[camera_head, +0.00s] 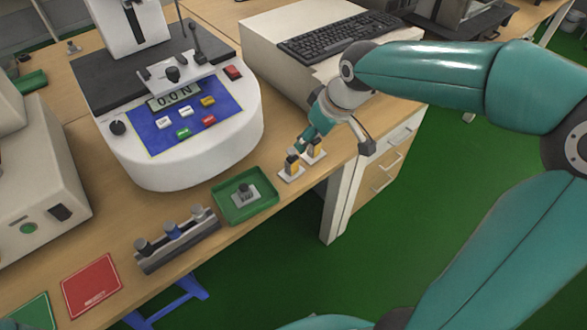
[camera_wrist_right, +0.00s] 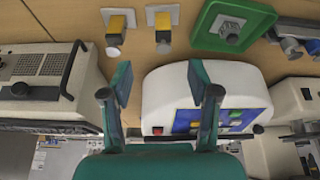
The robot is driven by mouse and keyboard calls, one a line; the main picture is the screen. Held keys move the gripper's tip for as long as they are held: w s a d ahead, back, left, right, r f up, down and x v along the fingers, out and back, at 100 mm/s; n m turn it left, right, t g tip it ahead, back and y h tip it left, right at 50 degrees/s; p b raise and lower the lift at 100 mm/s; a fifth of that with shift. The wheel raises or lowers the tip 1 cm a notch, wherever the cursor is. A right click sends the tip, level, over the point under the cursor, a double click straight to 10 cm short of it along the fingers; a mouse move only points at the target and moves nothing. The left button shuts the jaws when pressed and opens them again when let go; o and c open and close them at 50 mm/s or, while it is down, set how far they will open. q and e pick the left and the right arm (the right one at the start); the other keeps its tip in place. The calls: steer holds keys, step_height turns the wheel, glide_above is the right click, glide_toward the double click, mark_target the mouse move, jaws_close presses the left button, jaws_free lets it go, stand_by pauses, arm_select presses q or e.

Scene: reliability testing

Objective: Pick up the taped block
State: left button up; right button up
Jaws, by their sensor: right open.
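Two small blocks with yellow on them stand on pale square plates near the front edge of the bench. One is the left block (camera_head: 292,166) and the other the right block (camera_head: 315,150). Which is the taped block I cannot tell for sure. Both also show at the top of the right wrist view, one (camera_wrist_right: 116,25) left of the other (camera_wrist_right: 163,30). My right gripper (camera_head: 335,147) is open and empty, close to the blocks in the head view. In the wrist view its fingertips (camera_wrist_right: 160,84) are apart, with neither block between them. My left gripper is out of view.
A green tray (camera_head: 222,212) holds a grey part. A dark rack (camera_head: 180,246) with several knobbed weights and a red card (camera_head: 91,284) lie left. A white force tester (camera_head: 205,150) stands behind. A keyboard (camera_head: 338,38) sits on a pale case at the back.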

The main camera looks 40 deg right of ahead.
mark_target(297, 159)
steer(key=x, duration=1)
steer(key=shift+f+b, duration=0.25)
steer(key=shift+b, duration=0.05)
steer(key=shift+a+x, duration=0.1)
steer(key=shift+x, duration=1.25)
steer(key=shift+a+x, duration=0.15)
steer(key=shift+x, duration=1.2)
steer(key=shift+w+r, duration=0.1)
jaws_close()
